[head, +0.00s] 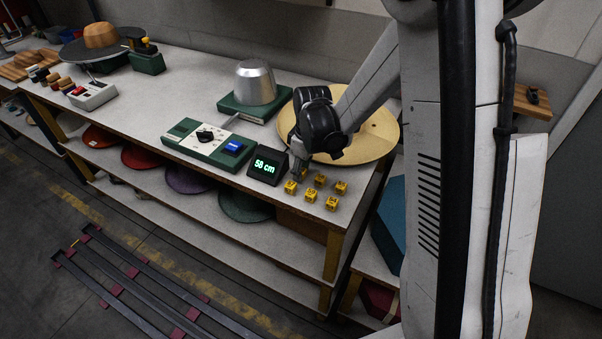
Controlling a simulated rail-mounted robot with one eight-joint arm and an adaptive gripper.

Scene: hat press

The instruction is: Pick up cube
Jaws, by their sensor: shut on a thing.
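Several small yellow cubes with dark marks sit in two short rows at the right front of the workbench: a front-left cube (290,187), a front-middle cube (310,195), a front-right cube (332,203), a back-middle cube (320,179) and a back-right cube (340,187). My gripper (299,172) points down at the back-left place of this group. It is shut on the back-left yellow cube (303,173), which is partly hidden by the fingers. I cannot tell whether that cube touches the bench.
A black display (267,167) reading 58 cm stands just left of the cubes. A green control box (210,142) with a blue button lies further left. A round tan disc (378,138) lies behind my gripper, and a metal hat form (256,83) stands behind. The bench's front edge is close.

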